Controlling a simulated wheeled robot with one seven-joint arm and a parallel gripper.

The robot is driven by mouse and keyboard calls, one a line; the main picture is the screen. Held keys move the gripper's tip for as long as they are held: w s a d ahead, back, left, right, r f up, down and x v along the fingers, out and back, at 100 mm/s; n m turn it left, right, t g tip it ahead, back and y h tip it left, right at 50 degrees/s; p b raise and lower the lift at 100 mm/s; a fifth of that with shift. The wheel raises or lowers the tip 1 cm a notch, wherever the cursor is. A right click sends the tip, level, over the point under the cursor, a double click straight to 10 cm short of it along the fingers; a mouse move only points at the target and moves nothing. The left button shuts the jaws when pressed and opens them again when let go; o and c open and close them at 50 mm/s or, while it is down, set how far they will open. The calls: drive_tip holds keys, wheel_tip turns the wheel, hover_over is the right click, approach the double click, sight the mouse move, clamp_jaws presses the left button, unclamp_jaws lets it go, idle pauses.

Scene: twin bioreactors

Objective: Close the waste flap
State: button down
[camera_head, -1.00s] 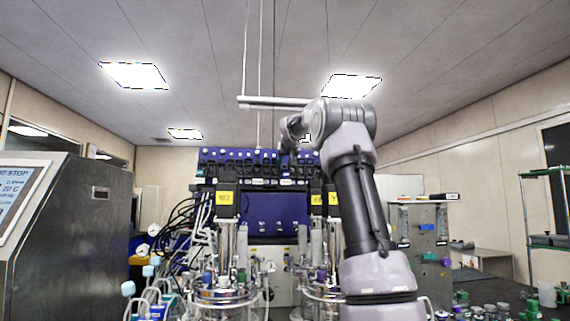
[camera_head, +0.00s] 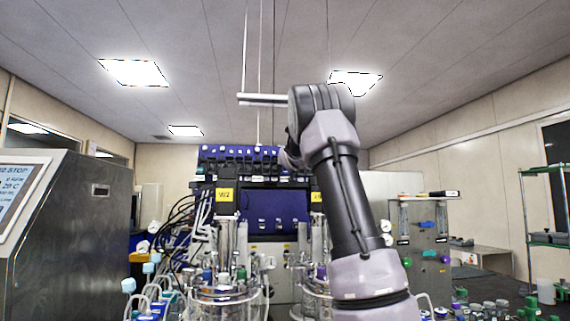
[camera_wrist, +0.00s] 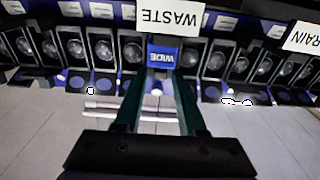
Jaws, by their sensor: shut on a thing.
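In the wrist view a white label reading WASTE (camera_wrist: 170,16), upside down, sits above a small blue flap piece (camera_wrist: 165,57) with white lettering. My gripper (camera_wrist: 163,75) has its two dark green fingers on either side of this blue piece, shut on it. How far the flap is swung is hard to tell. In the head view the blue module row (camera_head: 240,155) at the top of the bioreactor unit stands behind my arm. My arm hides the gripper and the flap there.
Similar round-faced modules (camera_wrist: 75,48) line both sides of the flap, close to the fingers. A RAIN-ending label (camera_wrist: 304,38) is at right. Glass vessels (camera_head: 222,292) and tubing stand below the module row. A steel cabinet (camera_head: 75,240) is at left, a green-framed rack (camera_head: 550,210) at right.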

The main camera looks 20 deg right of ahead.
drive_tip(key=shift+f+t, duration=0.1)
drive_tip(key=shift+t, duration=0.2)
idle(0.4)
drive_tip(key=c, duration=0.8)
unclamp_jaws()
drive_tip(key=v, duration=1)
drive_tip(key=shift+s, duration=0.3)
drive_tip(key=shift+a+f, duration=0.1)
